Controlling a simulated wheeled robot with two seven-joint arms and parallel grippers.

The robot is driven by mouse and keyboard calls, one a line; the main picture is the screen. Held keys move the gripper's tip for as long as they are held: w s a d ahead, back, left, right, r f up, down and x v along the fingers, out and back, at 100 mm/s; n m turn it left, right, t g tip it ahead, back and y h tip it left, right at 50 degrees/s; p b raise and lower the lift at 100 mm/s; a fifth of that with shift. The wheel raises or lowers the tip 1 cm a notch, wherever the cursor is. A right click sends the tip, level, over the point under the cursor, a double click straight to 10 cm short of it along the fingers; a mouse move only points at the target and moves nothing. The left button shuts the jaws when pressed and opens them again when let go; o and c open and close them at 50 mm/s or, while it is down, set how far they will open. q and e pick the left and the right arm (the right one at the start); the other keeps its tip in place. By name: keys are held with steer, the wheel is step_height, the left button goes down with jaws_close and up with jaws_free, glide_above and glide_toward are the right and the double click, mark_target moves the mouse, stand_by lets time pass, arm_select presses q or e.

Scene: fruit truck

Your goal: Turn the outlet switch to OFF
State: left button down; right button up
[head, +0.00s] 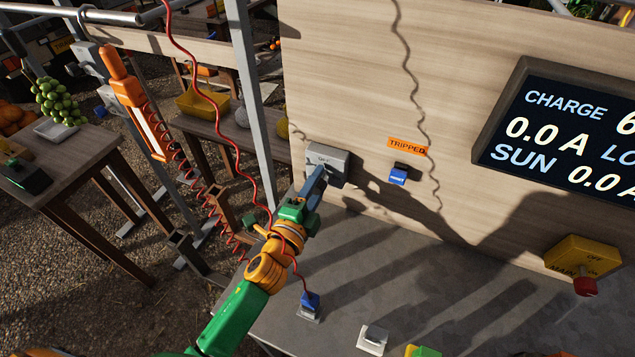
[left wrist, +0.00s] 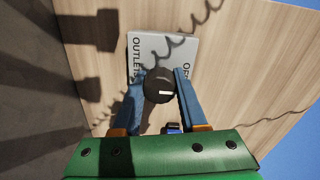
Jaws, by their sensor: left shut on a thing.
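The outlet switch is a grey box (head: 338,156) on the wooden panel, with "OFF" printed along its top. In the left wrist view the box (left wrist: 178,45) shows "OUTLETS" at left and part of "OFF" at right. Its round black knob (left wrist: 157,87) has a short white mark lying roughly level in that picture, toward the "OFF" side. My left gripper (head: 317,181) is at the box front, its blue fingers on either side of the knob, shut on it. The fingers hide the knob in the head view. My right gripper is not in view.
A blue breaker (head: 398,176) sits right of the box under an orange "TRIPPED" label (head: 408,146). A display (head: 560,125) and a yellow box with a red knob (head: 583,262) are farther right.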

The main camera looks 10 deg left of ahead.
arm_select(q)
steer(key=shift+c, duration=2.2)
jaws_free()
steer(key=s+a+b, duration=0.1)
steer(key=s, duration=0.6)
steer(key=shift+a, duration=0.2)
steer(key=shift+w+r, duration=0.1)
